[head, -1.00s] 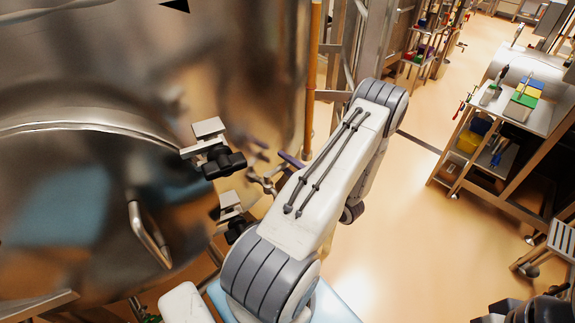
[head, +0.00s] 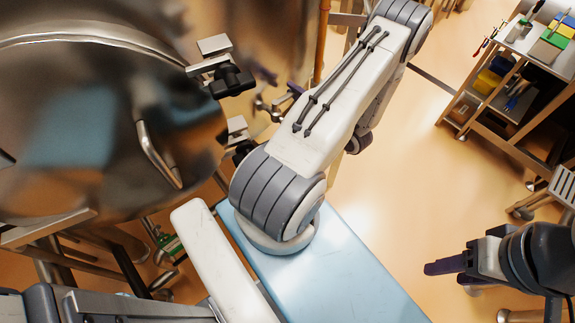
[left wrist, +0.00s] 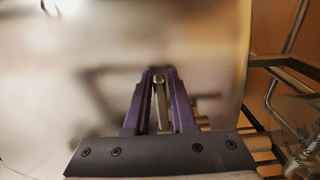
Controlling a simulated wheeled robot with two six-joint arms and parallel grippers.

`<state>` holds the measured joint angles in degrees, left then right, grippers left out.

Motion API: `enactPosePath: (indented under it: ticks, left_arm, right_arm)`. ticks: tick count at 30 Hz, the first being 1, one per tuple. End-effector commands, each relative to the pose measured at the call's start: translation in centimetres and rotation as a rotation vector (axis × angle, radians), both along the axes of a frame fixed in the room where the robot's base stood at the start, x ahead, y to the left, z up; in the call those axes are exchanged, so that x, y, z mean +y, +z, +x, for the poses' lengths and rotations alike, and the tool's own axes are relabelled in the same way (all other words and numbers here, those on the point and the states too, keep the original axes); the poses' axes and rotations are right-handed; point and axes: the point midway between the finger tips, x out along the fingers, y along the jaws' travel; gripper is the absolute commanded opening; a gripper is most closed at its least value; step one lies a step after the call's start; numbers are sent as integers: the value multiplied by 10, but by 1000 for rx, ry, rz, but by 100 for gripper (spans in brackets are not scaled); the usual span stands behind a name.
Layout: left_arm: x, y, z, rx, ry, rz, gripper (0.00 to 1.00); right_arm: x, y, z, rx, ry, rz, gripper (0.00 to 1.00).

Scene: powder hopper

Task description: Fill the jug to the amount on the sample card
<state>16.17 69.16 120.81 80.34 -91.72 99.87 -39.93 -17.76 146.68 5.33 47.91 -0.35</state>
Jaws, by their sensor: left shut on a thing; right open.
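The large shiny steel hopper (head: 75,115) fills the left of the head view, with a round hatch and a bent handle (head: 157,155). My left gripper (left wrist: 159,76) has its two purple fingers closed around a slim metal lever (left wrist: 160,98) in front of the blurred steel wall. In the head view it is mostly hidden behind my arm. My right gripper (head: 434,267) is open and empty over the floor at the lower right. A clear object with white marks (left wrist: 302,125) stands at the right of the left wrist view; I cannot tell whether it is the jug. I cannot make out the sample card.
Black-knobbed clamps (head: 231,81) stick out from the hatch rim close to my left arm. A steel frame (head: 100,245) with a green item (head: 172,246) stands below the hopper. A shelf cart (head: 520,55) with coloured boxes stands at the upper right. Open floor lies between.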

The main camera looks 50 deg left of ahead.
Motion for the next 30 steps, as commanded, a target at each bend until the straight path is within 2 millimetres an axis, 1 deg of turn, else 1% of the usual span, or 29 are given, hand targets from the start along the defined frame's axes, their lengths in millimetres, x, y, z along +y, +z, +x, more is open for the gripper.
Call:
enactPosePath:
  ticks: [7,17,25,30]
  left_arm:
    - [-17,-2,0,3,-3,-3,0]
    - [-18,-1,-1,2,0,-3,0]
    - [-34,-2,-5,3,-1,-3,0]
    - [-35,-1,-6,3,2,-3,0]
  right_arm:
    - [0,-4,0,0,0,0,52]
    - [0,-4,0,0,0,0,52]
    - [0,-8,0,0,0,0,52]
    - [0,-7,0,0,0,0,52]
